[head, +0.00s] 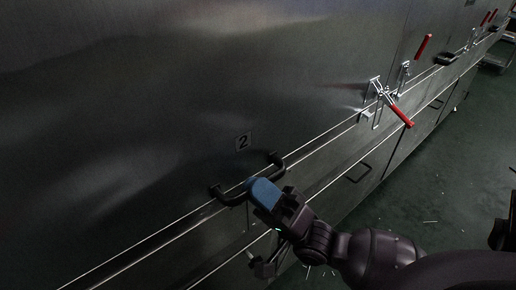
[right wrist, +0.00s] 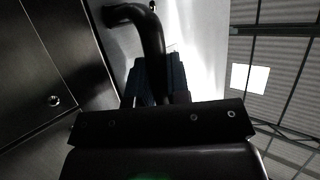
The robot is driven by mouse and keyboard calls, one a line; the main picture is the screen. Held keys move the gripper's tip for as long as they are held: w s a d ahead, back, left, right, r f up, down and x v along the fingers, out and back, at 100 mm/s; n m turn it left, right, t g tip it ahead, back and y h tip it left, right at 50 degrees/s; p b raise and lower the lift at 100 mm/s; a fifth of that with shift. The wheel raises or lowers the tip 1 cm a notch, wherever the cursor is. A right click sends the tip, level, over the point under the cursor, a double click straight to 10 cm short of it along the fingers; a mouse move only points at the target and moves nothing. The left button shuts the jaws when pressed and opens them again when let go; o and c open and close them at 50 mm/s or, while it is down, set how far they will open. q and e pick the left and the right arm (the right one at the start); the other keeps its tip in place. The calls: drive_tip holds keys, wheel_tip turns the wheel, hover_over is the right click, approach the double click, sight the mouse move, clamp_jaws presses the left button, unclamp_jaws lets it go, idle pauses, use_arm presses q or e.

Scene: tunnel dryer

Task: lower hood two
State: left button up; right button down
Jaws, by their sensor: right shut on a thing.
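Hood two is the large dark steel panel (head: 130,110) that fills the left of the head view, with a "2" label (head: 243,141) on it. Its black bar handle (head: 272,169) sits just below the label, near the hood's lower edge. My right gripper (head: 259,187) is shut on the handle, its blue fingers around the bar. In the right wrist view the handle (right wrist: 150,35) curves up from between the fingers (right wrist: 160,80). My left gripper is in neither view.
Toggle clamps with red levers (head: 401,115) (head: 423,47) stand along the seam to the right. Lower panels have small dark handles (head: 357,173). The green floor (head: 430,190) to the right is mostly clear, with scattered light bits.

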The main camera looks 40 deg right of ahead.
drive_tip(key=shift+f+h, duration=0.3)
drive_tip(key=shift+f, duration=0.4)
drive_tip(key=c, duration=1.2)
unclamp_jaws()
drive_tip(key=shift+f, duration=0.1)
drive_tip(key=shift+c, duration=0.2)
drive_tip(key=shift+o, duration=0.7)
drive_tip(key=shift+w, duration=0.15)
drive_tip(key=shift+r, duration=0.25)
drive_tip(key=v, duration=1.1)
